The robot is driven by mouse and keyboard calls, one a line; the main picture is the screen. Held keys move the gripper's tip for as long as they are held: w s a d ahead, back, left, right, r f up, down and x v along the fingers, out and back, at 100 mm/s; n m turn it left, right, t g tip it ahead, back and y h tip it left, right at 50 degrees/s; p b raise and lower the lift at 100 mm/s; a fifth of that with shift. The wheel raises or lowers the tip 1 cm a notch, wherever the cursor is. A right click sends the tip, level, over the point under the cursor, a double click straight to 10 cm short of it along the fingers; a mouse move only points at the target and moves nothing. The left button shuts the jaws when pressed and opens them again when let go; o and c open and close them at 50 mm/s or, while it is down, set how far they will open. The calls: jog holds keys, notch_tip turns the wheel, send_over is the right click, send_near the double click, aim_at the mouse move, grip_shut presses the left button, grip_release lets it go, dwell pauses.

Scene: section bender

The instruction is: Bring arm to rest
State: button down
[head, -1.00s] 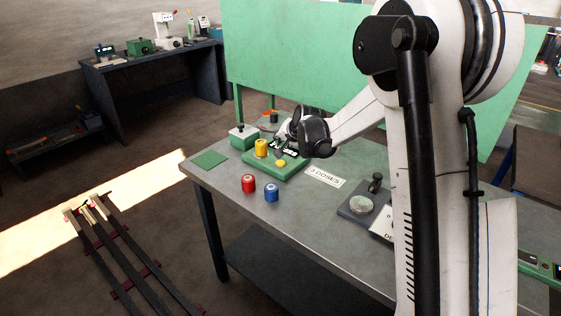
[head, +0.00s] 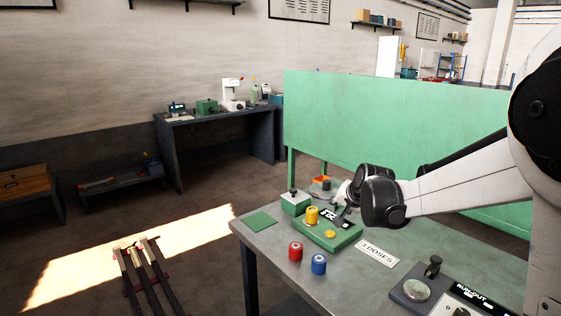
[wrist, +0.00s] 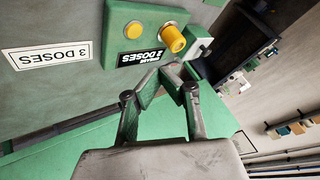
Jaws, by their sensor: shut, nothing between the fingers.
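My gripper (head: 346,208) is over the workbench, at the back edge of a green dosing box in the head view. In the wrist view my gripper (wrist: 170,72) has its fingertips close together with nothing held between them. The green box (head: 345,240) carries a yellow cylinder (head: 312,214) and a yellow button (head: 330,234). The same box (wrist: 125,55) shows in the wrist view beyond the fingertips. Its dark label is partly covered by my gripper in the head view.
The grey workbench (head: 280,262) also holds a red cylinder (head: 296,251), a blue cylinder (head: 319,264), a "3 DOSES" card (head: 377,253), a green mat (head: 261,222) and a lever device (head: 420,287). A tall green panel (head: 380,130) stands behind.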

jog(key=s+r+n, duration=0.1)
jog(key=s+r, duration=0.4)
jog(key=s, duration=0.5)
jog(key=s+f+n+g+h, duration=0.1)
jog(key=s+n, duration=0.3)
jog(key=s, duration=2.6)
jog(key=shift+s+d+f+g+h, duration=0.2)
jog(key=shift+f+g+h, duration=0.1)
jog(key=shift+f+h, duration=0.1)
